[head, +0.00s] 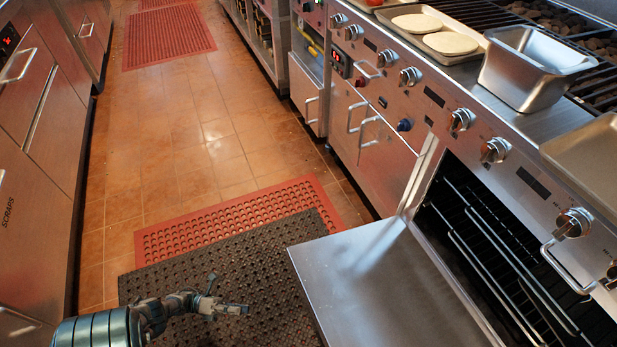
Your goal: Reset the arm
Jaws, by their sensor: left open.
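My left arm comes in from the bottom left of the head view. Its gripper (232,307) is open and empty, with its fingers pointing right. It shows above the dark floor mat, to the left of the lowered oven door, and touches nothing that I can see. My right arm and gripper are not in view.
The oven door (385,285) hangs open, with racks (505,265) inside. Red mats (230,225) and a dark mat (265,262) lie in the aisle. Steel drawers (40,190) line the left.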

